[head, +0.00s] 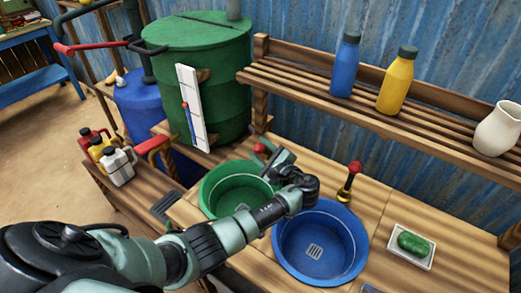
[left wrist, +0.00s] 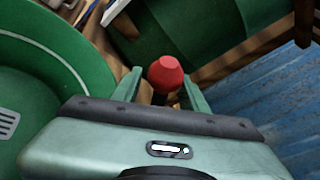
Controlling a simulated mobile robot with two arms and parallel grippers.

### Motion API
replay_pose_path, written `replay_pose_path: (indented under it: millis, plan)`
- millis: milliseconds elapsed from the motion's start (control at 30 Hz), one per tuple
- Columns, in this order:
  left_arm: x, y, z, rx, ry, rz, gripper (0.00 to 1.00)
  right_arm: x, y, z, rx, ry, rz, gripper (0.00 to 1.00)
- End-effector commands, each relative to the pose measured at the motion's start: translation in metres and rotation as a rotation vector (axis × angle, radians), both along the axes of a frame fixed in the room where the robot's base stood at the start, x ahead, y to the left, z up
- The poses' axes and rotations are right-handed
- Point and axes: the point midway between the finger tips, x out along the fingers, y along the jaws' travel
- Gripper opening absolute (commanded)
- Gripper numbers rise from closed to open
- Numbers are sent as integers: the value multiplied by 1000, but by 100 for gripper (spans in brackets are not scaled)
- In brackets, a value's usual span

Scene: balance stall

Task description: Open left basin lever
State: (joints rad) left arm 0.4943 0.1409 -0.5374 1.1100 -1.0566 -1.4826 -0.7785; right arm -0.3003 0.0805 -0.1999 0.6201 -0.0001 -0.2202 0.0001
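The left basin (head: 215,204) is green and the right basin (head: 350,275) is blue, both set in the wooden counter. The left basin lever has a red knob (head: 259,147), seen behind the green basin. In the left wrist view the red knob (left wrist: 166,74) lies between my two fingers. My left gripper (head: 267,155) is open around the knob, with a finger on each side and small gaps showing. The lever's lower part is mostly hidden by the gripper. The right lever (head: 350,180), brass with a red knob, stands behind the blue basin. My right gripper is not in view.
A green barrel (head: 205,65) with a white gauge board (head: 191,105) stands behind the left basin. A slatted shelf (head: 300,85) holds a blue bottle (head: 345,68), a yellow bottle (head: 396,83) and a white jug (head: 497,130). Green soap (head: 412,242) lies at right.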

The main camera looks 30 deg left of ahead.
Motion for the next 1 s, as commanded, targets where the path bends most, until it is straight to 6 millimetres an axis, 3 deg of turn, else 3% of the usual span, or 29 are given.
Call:
replay_pose_path:
  millis: [167, 600, 1000]
  plan:
    - [-3, -8, 0, -2, 0, -4, 43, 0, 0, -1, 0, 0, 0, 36]
    - [-35, -62, 11, -1, -2, 0, 43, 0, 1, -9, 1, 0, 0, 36]
    - [-38, -67, 13, -1, -2, 2, 43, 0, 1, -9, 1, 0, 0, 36]
